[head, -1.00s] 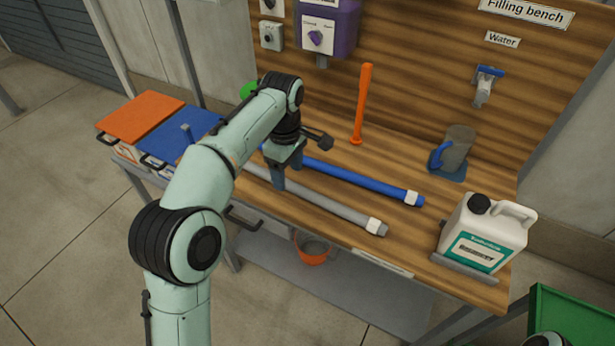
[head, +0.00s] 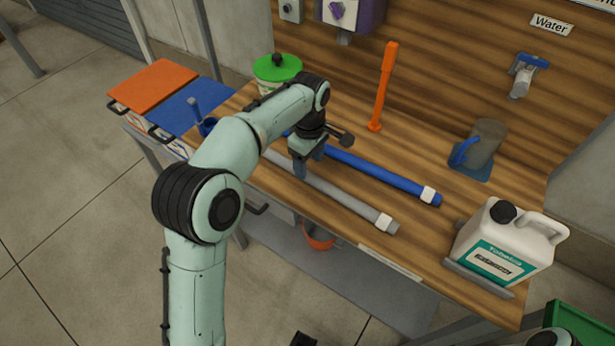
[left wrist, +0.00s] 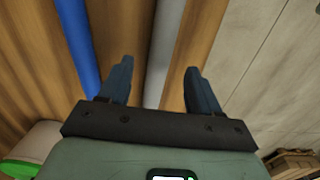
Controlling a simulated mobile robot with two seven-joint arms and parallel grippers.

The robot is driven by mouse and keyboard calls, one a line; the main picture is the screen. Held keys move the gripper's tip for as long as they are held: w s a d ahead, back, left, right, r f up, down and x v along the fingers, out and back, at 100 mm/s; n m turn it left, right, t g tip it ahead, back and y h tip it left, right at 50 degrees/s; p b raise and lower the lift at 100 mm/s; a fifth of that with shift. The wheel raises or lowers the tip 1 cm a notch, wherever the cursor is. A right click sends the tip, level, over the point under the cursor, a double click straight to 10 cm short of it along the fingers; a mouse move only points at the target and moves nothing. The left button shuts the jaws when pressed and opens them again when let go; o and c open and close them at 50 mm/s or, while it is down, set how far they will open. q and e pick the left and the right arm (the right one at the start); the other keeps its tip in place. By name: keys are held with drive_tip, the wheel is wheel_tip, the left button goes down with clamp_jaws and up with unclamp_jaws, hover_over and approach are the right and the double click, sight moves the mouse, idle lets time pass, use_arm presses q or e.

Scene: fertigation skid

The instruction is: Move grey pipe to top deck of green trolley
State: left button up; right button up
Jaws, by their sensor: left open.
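The grey pipe (head: 350,200) lies on the wooden bench, with a white collar near its right end. My left gripper (head: 305,168) is open above its left part, fingers pointing down. In the left wrist view the grey pipe (left wrist: 161,45) runs between the two open fingers (left wrist: 157,85), seemingly without touching them. My arm hides the pipe's left end in the head view. A green edge at the bottom right (head: 583,318) may be the trolley; its decks cannot be made out. My right gripper is not in view.
A blue pipe (head: 385,177) lies parallel behind the grey one. An orange tool (head: 384,90) stands upright behind them. A white canister (head: 505,240) stands at the bench's right end, with a grey jug (head: 487,143) behind it. Orange (head: 153,84) and blue lids are at the left.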

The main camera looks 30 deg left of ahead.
sight(308, 173)
use_arm(q)
drive_tip(key=f, duration=0.5)
drive_tip(key=shift+a+b, duration=0.2)
drive_tip(key=shift+b, duration=0.2)
drive_tip(key=shift+r, duration=0.1)
clamp_jaws()
drive_tip(key=shift+r, duration=0.1)
